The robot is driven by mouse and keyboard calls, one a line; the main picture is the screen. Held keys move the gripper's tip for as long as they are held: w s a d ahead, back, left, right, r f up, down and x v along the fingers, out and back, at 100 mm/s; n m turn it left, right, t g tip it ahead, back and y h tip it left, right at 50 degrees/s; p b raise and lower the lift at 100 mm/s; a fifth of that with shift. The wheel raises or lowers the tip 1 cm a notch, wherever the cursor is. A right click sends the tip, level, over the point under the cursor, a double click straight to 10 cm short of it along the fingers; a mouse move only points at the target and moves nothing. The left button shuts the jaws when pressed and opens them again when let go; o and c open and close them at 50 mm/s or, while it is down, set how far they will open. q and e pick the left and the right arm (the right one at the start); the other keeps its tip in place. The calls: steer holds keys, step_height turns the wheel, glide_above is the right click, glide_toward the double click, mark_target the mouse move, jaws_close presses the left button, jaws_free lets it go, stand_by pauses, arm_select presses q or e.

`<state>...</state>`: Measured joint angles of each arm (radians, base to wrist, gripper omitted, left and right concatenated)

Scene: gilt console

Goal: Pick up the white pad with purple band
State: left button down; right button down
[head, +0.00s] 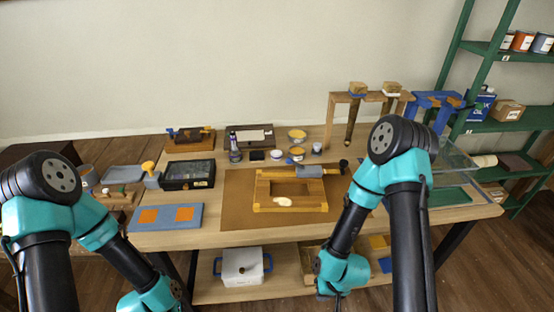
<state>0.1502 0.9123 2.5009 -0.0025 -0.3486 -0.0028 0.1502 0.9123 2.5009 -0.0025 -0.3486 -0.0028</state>
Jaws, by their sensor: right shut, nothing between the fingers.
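I cannot surely pick out a white pad with a purple band at this size. A small pale round piece (317,148) stands on the table behind the wooden frame, and its band is too small to read. A small whitish piece (276,154) sits to its left, beside a black block. My right gripper (338,295) is low at the table's front, mostly hidden by its own wrist, shut and empty, well apart from these pieces. My left gripper is out of view below the bottom edge.
A wooden frame (262,191) lies on a brown mat (238,205) mid-table. A blue board with orange squares (140,217) lies front left. A wooden rack (330,118) and green shelves (483,127) stand right.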

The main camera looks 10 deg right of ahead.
steer(key=c, duration=1.8)
jaws_free()
steer(key=o, duration=1.5)
steer(key=shift+o, duration=0.2)
steer(key=shift+w, duration=0.1)
